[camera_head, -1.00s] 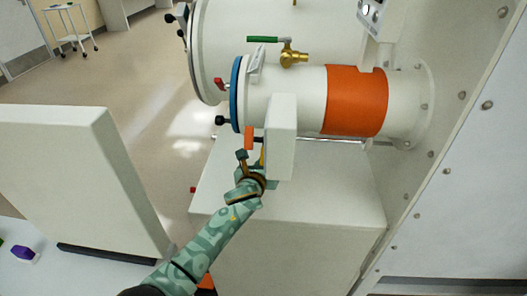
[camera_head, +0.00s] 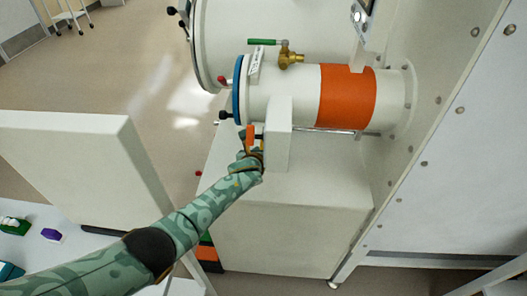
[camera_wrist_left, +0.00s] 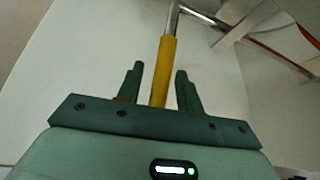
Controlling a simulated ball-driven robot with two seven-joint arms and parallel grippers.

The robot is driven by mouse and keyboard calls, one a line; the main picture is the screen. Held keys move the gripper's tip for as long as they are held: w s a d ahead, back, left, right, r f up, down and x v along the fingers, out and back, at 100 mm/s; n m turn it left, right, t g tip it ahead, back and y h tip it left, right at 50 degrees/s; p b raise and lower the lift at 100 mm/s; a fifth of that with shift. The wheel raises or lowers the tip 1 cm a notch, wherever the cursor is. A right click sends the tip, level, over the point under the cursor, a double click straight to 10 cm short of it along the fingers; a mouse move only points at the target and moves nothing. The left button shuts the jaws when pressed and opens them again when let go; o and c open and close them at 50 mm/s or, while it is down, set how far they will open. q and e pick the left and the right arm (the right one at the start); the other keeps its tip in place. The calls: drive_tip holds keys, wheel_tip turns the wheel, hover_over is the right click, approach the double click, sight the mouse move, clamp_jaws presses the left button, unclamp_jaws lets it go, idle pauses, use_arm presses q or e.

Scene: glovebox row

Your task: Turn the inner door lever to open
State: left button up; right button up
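A yellow lever handle (camera_wrist_left: 164,72) on a bare metal rod stands in the left wrist view, which I take for the inner door lever. A small bit of yellow (camera_head: 262,145) shows in the head view beside the white box (camera_head: 278,135) below the small antechamber tube (camera_head: 290,97). My left gripper (camera_wrist_left: 159,85) is open, with its two fingers apart on either side of the yellow handle. A gap shows on the left side; I cannot tell whether the right finger touches. In the head view the fingers are mostly hidden at the box. My right gripper is out of view.
The tube has an orange band (camera_head: 346,97), a blue-rimmed door (camera_head: 237,91) and a green-handled brass valve (camera_head: 290,55). A white cabinet (camera_head: 280,230) stands below it. A white panel (camera_head: 80,165) stands at left. Open floor (camera_head: 140,70) lies behind.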

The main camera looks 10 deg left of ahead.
use_arm(q)
drive_tip(key=p+v, duration=0.8)
drive_tip(key=v, duration=0.8)
drive_tip(key=shift+s, duration=0.2)
